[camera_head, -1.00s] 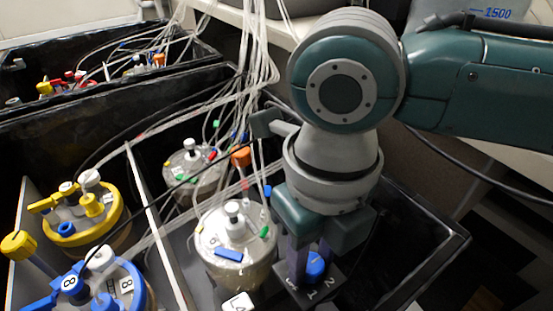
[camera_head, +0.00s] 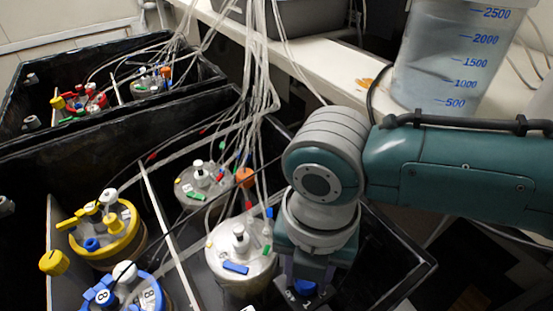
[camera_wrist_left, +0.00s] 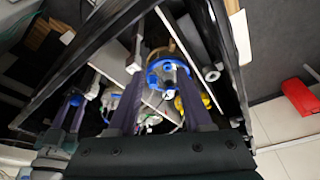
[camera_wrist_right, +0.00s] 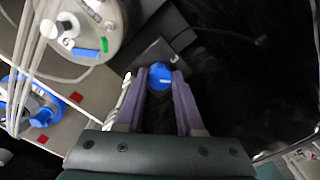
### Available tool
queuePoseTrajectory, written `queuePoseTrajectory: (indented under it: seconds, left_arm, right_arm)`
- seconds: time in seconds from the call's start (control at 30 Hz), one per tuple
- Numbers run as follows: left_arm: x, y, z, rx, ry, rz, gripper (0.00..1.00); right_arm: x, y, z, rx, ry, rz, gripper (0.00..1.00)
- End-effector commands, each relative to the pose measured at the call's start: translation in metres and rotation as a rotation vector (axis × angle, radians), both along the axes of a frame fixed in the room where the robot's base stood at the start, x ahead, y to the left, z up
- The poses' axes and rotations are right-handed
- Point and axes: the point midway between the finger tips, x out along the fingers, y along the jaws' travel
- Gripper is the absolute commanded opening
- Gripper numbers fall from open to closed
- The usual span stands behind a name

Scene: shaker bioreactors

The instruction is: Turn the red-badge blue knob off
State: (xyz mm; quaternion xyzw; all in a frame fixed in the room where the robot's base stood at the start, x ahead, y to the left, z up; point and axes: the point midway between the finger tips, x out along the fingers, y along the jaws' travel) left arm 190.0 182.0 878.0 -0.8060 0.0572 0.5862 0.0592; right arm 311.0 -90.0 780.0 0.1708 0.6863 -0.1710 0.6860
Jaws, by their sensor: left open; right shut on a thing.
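A blue knob (camera_head: 305,287) sits on a dark block with white markings, including a "1", at the bottom of the head view. My right gripper (camera_head: 303,268) reaches down onto it from above. In the right wrist view the same blue knob (camera_wrist_right: 160,76) is between the two purple fingertips, which are shut on it. I cannot make out a red badge on its block or which way the knob is turned. My left gripper (camera_wrist_left: 160,85) is open and empty in the left wrist view, and is outside the head view.
A clear-lidded vessel (camera_head: 241,250) stands left of the knob, with tubes running upward. Yellow-ringed (camera_head: 107,232) and blue-ringed (camera_head: 130,292) vessels stand further left in the dark bin (camera_head: 60,150). Red squares (camera_wrist_right: 76,97) show in the right wrist view. A graduated container (camera_head: 445,60) stands at the back right.

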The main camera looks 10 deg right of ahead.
Motion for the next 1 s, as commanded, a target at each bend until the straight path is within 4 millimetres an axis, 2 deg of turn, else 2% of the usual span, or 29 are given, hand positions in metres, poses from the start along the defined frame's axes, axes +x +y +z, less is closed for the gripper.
queuePoseTrajectory:
  seconds: [0.03, 0.3, 1.0]
  left_arm:
    - [0.000, 0.000, 0.006, 0.000, 0.000, -0.001, 0.50]
    - [0.000, 0.002, 0.020, 0.007, 0.000, -0.005, 0.50]
    - [0.000, 0.002, 0.048, 0.009, 0.000, -0.006, 0.50]
  right_arm:
    - [0.000, 0.000, 0.003, 0.001, 0.002, -0.044, 0.00]
    - [0.000, 0.001, 0.003, 0.000, 0.001, -0.299, 0.00]
    - [-0.001, 0.001, 0.002, 0.000, 0.003, -0.965, 0.00]
